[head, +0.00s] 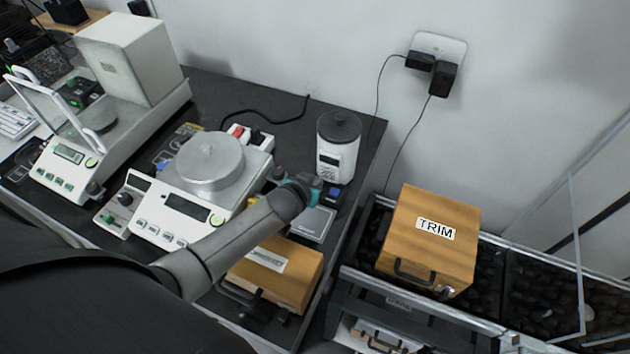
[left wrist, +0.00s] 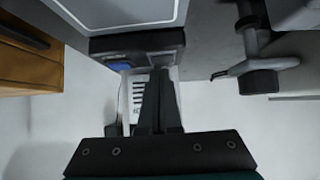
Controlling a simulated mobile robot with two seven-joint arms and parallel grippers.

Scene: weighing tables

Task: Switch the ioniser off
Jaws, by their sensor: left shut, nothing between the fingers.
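A white upright cylinder with a dark lid (head: 339,146) stands at the back right corner of the black table; I take it for the ioniser. Its front has a dark panel. In the left wrist view a white slotted face (left wrist: 138,95) shows just past my fingers, probably the same unit. I cannot make out its switch or its state. My left gripper (head: 316,184) is just in front of the cylinder's base, its fingers mostly hidden in the head view. In the left wrist view the gripper (left wrist: 158,78) is shut and empty. Contact cannot be told. My right gripper is not in view.
A balance with a round metal pan (head: 210,160) stands left of my forearm. A small grey scale (head: 313,223) and a wooden box (head: 297,283) are near the gripper. A TRIM box (head: 425,245) sits right. Cables hang from a wall socket (head: 438,48).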

